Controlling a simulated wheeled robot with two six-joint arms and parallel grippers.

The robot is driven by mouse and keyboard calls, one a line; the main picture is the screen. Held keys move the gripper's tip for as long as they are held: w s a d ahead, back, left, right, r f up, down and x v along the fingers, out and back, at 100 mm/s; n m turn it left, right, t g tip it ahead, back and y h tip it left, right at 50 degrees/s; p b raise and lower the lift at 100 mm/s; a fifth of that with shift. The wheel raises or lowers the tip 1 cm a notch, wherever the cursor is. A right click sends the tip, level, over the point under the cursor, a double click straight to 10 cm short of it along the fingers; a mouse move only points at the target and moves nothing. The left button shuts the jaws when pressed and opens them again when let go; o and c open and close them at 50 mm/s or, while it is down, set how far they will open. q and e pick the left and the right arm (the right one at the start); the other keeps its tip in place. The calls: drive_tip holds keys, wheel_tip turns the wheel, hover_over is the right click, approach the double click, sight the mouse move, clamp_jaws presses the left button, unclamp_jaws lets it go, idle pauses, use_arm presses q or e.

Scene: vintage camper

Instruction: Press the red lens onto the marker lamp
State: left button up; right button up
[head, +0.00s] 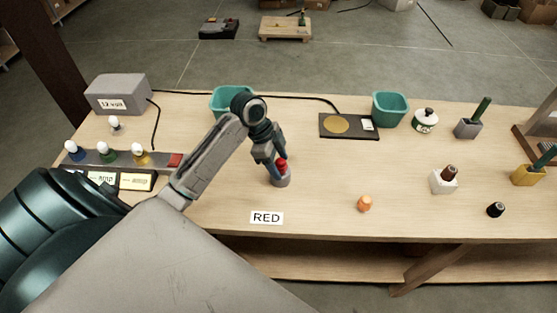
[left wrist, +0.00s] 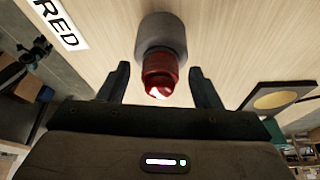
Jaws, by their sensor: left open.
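The red lens (left wrist: 160,75) sits on a grey cylindrical marker lamp base (left wrist: 161,36) in the left wrist view. In the head view the red lens (head: 282,165) shows on top of the grey base (head: 281,181), behind the "RED" label (head: 266,218). I cannot tell whether the lens is fully seated. My left gripper (head: 270,160) is open at the lamp. In the left wrist view its two fingers (left wrist: 160,85) stand on either side of the lens, with gaps between them and it. My right gripper is not in view.
A grey "12 volt" box (head: 118,93) and a strip of small lamps (head: 120,158) stand at the left. Teal bins (head: 390,108) and a black pad with a gold disc (head: 348,126) are behind. An orange piece (head: 364,203) and white block (head: 444,182) stand right.

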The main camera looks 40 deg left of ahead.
use_arm(q)
drive_tip(key=b+v, duration=0.2)
drive_tip(key=v, duration=0.8)
drive_tip(key=shift+a+r, duration=0.15)
drive_tip(key=shift+r, duration=0.25)
